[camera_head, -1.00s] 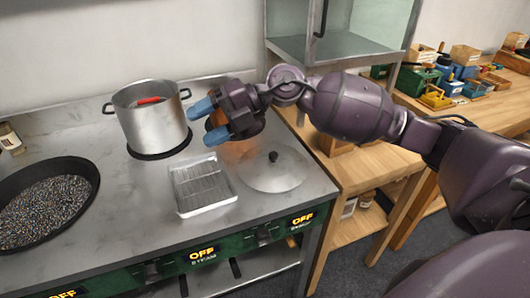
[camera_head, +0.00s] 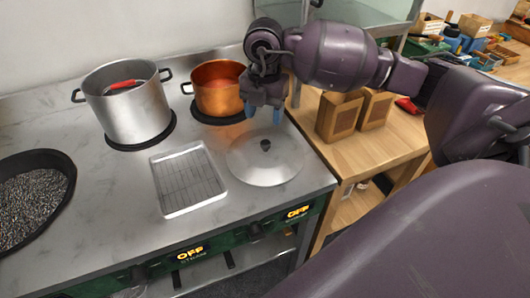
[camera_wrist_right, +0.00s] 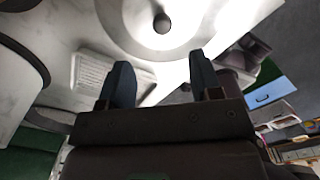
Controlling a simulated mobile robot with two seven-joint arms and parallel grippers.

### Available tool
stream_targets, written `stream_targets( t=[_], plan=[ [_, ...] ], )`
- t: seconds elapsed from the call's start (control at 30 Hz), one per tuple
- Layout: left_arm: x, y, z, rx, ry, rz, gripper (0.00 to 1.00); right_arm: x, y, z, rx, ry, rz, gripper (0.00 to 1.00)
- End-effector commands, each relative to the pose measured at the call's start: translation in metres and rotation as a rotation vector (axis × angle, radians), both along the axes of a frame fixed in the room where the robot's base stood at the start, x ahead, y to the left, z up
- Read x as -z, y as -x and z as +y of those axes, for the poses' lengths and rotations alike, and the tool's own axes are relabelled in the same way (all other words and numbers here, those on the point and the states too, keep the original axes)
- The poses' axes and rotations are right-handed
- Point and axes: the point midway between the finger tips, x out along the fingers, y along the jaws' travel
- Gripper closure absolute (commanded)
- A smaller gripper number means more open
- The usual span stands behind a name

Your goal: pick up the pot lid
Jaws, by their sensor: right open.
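The pot lid (camera_head: 266,160) is a round silver disc with a small dark knob (camera_head: 265,145). It lies flat on the steel stove top, right of the wire-rack tray. My right gripper (camera_head: 263,113) is open and empty, fingers pointing down above the lid's far side, apart from the knob. In the right wrist view the lid (camera_wrist_right: 133,35) and its knob show beyond the two blue-tipped fingers (camera_wrist_right: 163,82). My left gripper is not in view.
A steel pot (camera_head: 132,115) with a red-handled item inside and a copper pot (camera_head: 213,97) stand behind. A rack tray (camera_head: 160,195) lies left of the lid. A pan of dark grains (camera_head: 67,203) is far left. Wooden boxes (camera_head: 338,116) stand right.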

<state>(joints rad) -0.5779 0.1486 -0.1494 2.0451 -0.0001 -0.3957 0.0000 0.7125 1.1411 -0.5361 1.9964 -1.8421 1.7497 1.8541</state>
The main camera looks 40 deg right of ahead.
Motion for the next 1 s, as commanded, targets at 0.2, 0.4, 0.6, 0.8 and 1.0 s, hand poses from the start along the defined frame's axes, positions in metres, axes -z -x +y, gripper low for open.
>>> stream_targets(
  t=[0.2, 0.4, 0.6, 0.8, 1.0],
  plan=[
    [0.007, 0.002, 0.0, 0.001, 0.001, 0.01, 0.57, 0.034, 0.001, 0.0, -0.002, -0.001, 0.005, 0.42],
    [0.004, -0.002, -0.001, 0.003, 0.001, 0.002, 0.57, 0.049, 0.0, 0.0, -0.003, -0.002, 0.001, 0.42],
    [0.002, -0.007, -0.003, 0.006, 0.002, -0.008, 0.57, 0.066, 0.003, 0.0, -0.003, -0.002, 0.005, 0.42],
    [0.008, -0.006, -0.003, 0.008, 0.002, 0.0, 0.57, 0.094, 0.004, -0.001, -0.004, -0.002, 0.005, 0.42],
    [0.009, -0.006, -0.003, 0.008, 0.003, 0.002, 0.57, 0.099, 0.003, -0.001, -0.005, -0.002, 0.0, 0.42]
  ],
)
